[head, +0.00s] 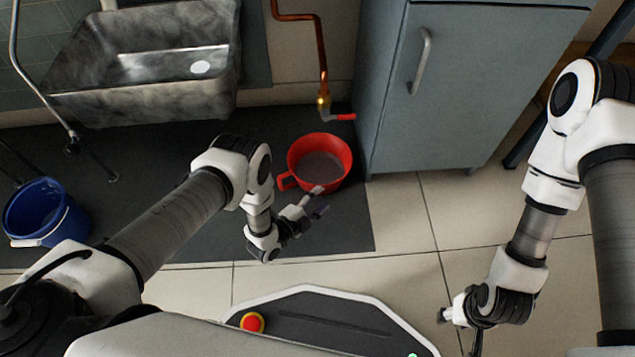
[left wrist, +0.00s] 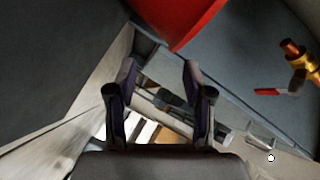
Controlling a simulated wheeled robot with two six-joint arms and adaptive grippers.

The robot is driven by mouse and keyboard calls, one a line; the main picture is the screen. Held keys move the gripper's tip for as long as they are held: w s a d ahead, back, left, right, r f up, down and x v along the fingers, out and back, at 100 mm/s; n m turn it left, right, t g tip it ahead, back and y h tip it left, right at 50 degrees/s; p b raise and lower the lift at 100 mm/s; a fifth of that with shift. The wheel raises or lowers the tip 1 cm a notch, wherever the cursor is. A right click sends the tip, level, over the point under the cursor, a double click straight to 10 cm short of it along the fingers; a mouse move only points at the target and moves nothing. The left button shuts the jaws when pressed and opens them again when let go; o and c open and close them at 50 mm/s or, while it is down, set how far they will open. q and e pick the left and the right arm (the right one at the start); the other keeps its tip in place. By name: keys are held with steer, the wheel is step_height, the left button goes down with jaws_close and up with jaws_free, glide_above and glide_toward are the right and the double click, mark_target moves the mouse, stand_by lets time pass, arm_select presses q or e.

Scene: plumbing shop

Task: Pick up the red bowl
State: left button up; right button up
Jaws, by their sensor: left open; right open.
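The red bowl (head: 318,143) stands upright on a dark mat, with a loop handle on its left side and greyish contents inside. My left gripper (head: 315,203) is open and empty just in front of the bowl, near its front rim; from the head view I cannot tell whether they touch. In the left wrist view the bowl (left wrist: 182,22) shows at the top edge, partly cut off, beyond the open fingers (left wrist: 160,75) and not between them. My right gripper (head: 458,322) is open and empty, low over the tiles at the right, far from the bowl.
A copper pipe with a brass valve (head: 323,101) and red lever hangs just behind the bowl. A grey-blue cabinet (head: 470,95) stands close on the bowl's right. A metal sink (head: 150,75) is at the back left, a blue bucket (head: 40,212) at the left.

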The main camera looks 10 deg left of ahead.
mark_target(332, 184)
arm_select(q)
steer(key=b+x, duration=0.1)
steer(key=x, duration=0.1)
steer(key=b+x, duration=0.3)
steer(key=x, duration=0.1)
steer(key=shift+w+a+f+b, duration=0.15)
steer(key=shift+w+b, duration=0.15)
steer(key=shift+w, duration=0.45)
steer(key=shift+r, duration=0.25)
